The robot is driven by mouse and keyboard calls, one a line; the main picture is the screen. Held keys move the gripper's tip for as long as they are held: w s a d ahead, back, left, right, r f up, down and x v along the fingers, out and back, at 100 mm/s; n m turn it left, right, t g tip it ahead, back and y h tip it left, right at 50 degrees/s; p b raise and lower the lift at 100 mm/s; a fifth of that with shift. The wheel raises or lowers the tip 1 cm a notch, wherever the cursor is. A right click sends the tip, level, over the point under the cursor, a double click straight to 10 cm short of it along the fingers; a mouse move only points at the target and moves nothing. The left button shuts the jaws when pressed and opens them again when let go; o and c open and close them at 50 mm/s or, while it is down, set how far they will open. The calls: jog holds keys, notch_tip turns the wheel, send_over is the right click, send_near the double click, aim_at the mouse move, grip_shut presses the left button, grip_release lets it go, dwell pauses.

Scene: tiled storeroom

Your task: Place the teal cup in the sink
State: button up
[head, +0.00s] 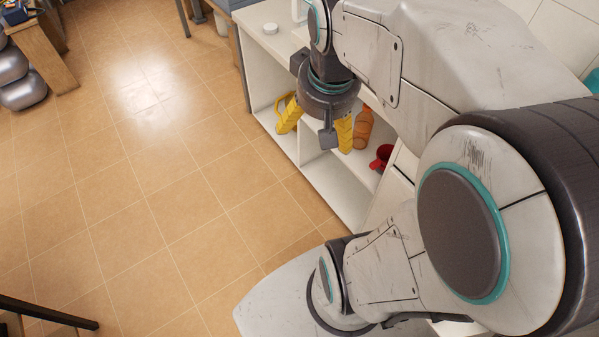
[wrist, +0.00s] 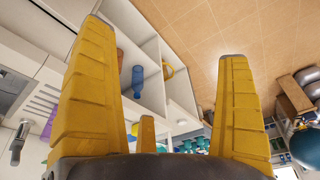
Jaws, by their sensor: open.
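My gripper (head: 314,141) is open and empty, its yellow fingers spread apart, in front of a white shelf unit. The two fingers also frame the wrist view (wrist: 165,40). I cannot pick out the teal cup for certain. Small teal items (wrist: 190,145) show low in the wrist view, partly hidden behind the gripper, too small to name. A teal patch (head: 591,82) shows at the right edge of the head view, mostly cut off. I cannot make out the sink clearly in either view.
A blue bottle (wrist: 137,82) shows in the wrist view. Open tiled floor (head: 150,200) lies left. A wooden table (head: 42,55) stands far left.

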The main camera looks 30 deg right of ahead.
jog(key=s+a+f+n+y, duration=0.1)
jog(key=s+a+f+n, duration=0.2)
jog(key=s+a, duration=0.3)
jog(key=shift+s+a, duration=0.15)
jog(key=shift+a, duration=0.8)
